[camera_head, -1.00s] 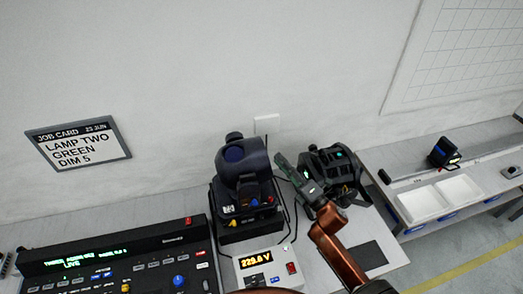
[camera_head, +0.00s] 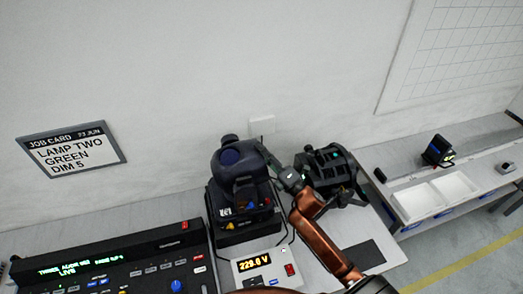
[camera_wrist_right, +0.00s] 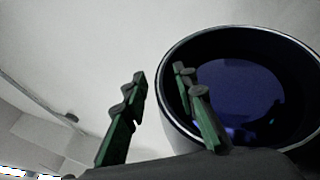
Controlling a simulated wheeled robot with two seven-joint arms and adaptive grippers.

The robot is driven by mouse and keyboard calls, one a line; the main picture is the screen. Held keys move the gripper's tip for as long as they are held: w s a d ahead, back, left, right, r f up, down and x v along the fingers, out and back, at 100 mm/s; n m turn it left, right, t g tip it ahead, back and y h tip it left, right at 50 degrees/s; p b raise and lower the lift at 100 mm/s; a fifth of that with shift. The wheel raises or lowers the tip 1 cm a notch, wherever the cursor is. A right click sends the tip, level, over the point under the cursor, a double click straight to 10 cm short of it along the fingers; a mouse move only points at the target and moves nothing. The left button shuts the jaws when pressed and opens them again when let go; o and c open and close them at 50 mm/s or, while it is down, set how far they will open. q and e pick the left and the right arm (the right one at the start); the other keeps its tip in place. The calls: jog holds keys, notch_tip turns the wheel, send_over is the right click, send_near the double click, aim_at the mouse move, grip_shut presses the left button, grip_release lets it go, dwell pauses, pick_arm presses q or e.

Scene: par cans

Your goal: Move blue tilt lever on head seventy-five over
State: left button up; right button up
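The moving head (camera_head: 240,165) is a dark fixture with a round lens, standing on a black base behind the power meter. Its base front has small yellow, blue and red parts. The blue part (camera_head: 250,205) may be the tilt lever, but it is too small to be sure. My right gripper (camera_head: 266,153) is at the head's right side, and I cannot tell if it touches. One finger overlaps the dark blue lens (camera_wrist_right: 250,95). My left gripper is out of view.
A second black fixture (camera_head: 328,170) stands close to the right of my wrist. A meter (camera_head: 262,267) reading 229.6 V and a lighting console (camera_head: 110,265) are in front. A job card (camera_head: 72,150) hangs on the wall. White trays (camera_head: 418,203) are on the right bench.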

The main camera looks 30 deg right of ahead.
grip_shut()
jog(key=shift+f, duration=0.1)
dwell(0.7)
